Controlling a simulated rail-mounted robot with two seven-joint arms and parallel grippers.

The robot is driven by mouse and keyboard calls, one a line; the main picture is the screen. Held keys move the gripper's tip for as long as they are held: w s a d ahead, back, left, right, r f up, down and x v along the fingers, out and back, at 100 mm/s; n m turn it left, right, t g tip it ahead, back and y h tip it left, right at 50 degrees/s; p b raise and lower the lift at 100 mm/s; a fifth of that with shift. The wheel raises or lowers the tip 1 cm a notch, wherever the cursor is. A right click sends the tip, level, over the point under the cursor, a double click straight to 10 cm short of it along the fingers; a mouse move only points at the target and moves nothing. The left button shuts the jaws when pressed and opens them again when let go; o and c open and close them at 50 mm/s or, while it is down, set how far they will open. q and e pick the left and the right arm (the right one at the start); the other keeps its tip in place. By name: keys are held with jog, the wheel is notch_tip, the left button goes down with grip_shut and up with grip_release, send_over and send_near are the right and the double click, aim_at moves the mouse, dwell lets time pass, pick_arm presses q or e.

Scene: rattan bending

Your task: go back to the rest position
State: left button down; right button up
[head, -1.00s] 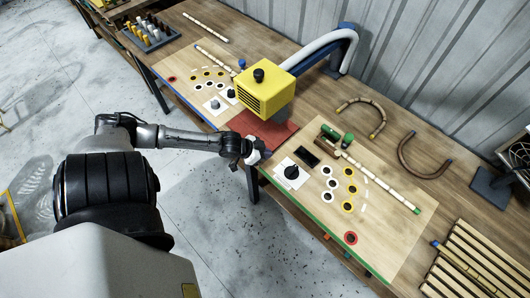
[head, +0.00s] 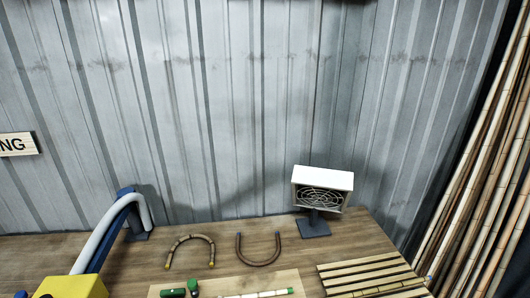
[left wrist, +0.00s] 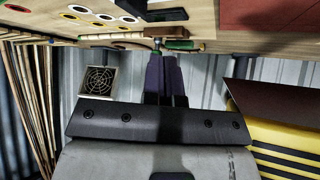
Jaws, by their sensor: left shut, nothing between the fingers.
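My left gripper (left wrist: 161,62) shows in the left wrist view with its dark fingers together and nothing held between them. That view looks upside down, with the workbench along its top. The fingers appear close to the green-and-brown tool on the board, but I cannot tell the gap. Neither arm shows in the head view, and my right gripper is in no current frame.
In the head view, a yellow box (head: 75,288), hose stand (head: 118,222), two bent rattan pieces (head: 190,239) (head: 259,258), a fan unit (head: 322,188) and slatted rack (head: 372,281) line the bench. Tall poles (head: 487,170) stand right. The yellow box fills the wrist view's lower right (left wrist: 285,150).

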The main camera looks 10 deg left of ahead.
pick_arm(q)
jog(key=s+d+r+m+g+y, duration=0.1)
jog(key=s+d+m+g+y, duration=0.25)
jog(key=s+g+y, duration=0.35)
jog(key=s+d+r+n+t+h, duration=0.1)
jog(key=s+d+r+n+h, duration=0.15)
jog(key=d, duration=0.75)
jog(key=s+d+r+n+h, duration=0.1)
jog(key=s+d+r+h, duration=0.2)
jog(key=d, duration=0.7)
notch_tip(320, 180, up, 13)
jog(key=p, duration=1.3)
notch_tip(320, 180, down, 41)
jog(key=b, duration=4.1)
jog(key=shift+s+d+r, duration=0.15)
jog(key=shift+d, duration=0.3)
jog(key=shift+h, duration=0.25)
jog(key=shift+r, duration=0.1)
